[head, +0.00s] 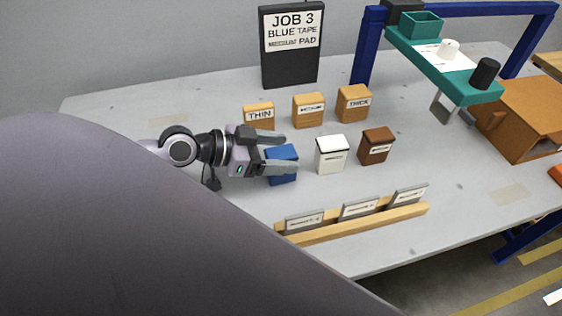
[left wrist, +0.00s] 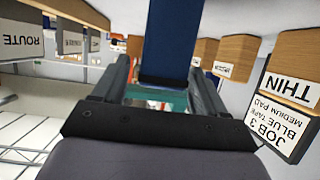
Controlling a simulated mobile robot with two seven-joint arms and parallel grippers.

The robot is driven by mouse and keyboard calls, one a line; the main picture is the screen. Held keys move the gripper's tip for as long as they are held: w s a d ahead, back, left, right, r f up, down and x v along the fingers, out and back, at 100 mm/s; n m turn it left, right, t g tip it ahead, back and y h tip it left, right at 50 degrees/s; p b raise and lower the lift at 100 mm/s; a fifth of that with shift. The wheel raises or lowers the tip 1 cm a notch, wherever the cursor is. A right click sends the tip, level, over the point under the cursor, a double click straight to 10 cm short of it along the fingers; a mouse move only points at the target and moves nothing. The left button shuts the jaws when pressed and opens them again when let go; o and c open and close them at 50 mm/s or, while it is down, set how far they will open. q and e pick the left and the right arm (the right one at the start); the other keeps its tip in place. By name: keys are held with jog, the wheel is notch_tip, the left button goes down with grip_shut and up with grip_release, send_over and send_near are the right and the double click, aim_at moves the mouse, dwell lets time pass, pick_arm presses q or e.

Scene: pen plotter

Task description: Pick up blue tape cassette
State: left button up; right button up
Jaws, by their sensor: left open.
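The blue tape cassette (head: 284,154) stands on the grey table, left of the white cassette (head: 331,154) and the brown cassette (head: 376,146). My left gripper (head: 281,152) is open, with one finger on the far side of the blue cassette and the other across its near side, partly hiding it. In the left wrist view the blue cassette (left wrist: 170,40) stands between the two fingers (left wrist: 166,75). I cannot tell whether the fingers touch it. The job sign (head: 291,45) reads "JOB 3 BLUE TAPE MEDIUM PAD". My right gripper is not in view.
Orange blocks marked THIN (head: 258,116), MEDIUM (head: 308,110) and THICK (head: 354,103) stand behind the cassettes. A wooden rack (head: 350,226) with grey labelled plates lies in front. The teal plotter head on a blue frame (head: 460,10) stands at right.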

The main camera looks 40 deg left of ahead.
pick_arm(q)
jog(key=shift+x, duration=1.25)
jog(key=c, duration=1.1)
jog(key=shift+r, duration=0.15)
